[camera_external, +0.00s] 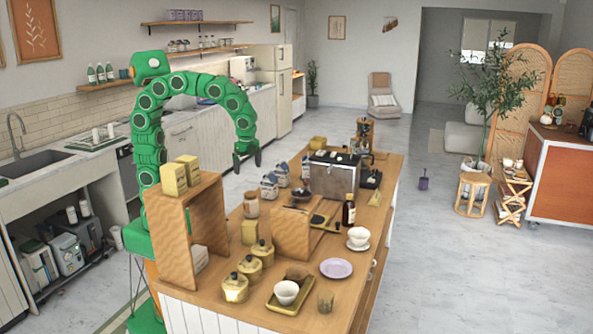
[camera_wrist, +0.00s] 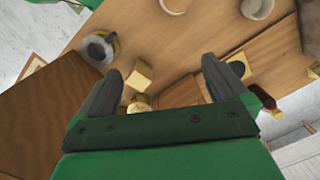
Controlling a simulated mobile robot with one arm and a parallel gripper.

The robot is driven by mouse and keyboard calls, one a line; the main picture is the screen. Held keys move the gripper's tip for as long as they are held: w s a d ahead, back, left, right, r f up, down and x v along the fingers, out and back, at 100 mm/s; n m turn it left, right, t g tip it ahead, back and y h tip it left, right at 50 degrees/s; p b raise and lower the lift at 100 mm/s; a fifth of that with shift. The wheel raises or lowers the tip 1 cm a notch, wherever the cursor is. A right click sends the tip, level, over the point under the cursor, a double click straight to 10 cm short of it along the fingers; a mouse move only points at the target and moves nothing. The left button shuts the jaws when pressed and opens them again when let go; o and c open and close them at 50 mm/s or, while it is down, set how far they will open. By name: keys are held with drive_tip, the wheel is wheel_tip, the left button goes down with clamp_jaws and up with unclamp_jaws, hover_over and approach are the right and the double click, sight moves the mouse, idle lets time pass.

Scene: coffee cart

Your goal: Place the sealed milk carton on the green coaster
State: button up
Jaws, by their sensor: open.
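My gripper (camera_external: 247,163) hangs above the left side of the island counter, pointing down. Its two dark fingers are apart in the wrist view (camera_wrist: 160,88), with nothing held between them. Small blue-and-white packs (camera_external: 269,186) stand on the counter below it; I cannot tell whether one is the sealed milk carton. A small dark greenish square (camera_external: 319,219) lies near the counter's middle; I cannot tell whether it is the green coaster. In the wrist view, small yellow blocks (camera_wrist: 138,78) show between the fingers, on or above the wood and well beyond the fingertips.
A wooden open box (camera_external: 183,222) with yellow boxes (camera_external: 180,174) on top stands at the counter's near left. A coffee machine (camera_external: 334,176), a dark bottle (camera_external: 348,211), a white cup (camera_external: 358,236), a lilac plate (camera_external: 336,268) and yellow canisters (camera_external: 235,288) crowd the top.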

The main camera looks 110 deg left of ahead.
drive_tip(key=s+d+f+n, duration=0.2)
drive_tip(key=s+d, duration=0.2)
drive_tip(key=s, duration=0.3)
drive_tip(key=s+d+f+n, duration=0.1)
drive_tip(key=s+d+f, duration=0.2)
drive_tip(key=s+d, duration=0.2)
drive_tip(key=s+d+f+n+g+h, duration=0.1)
drive_tip(key=s+d, duration=0.3)
drive_tip(key=s, duration=0.7)
drive_tip(key=shift+d+f+n, duration=0.4)
drive_tip(key=shift+f+n, duration=0.4)
drive_tip(key=shift+f, duration=0.05)
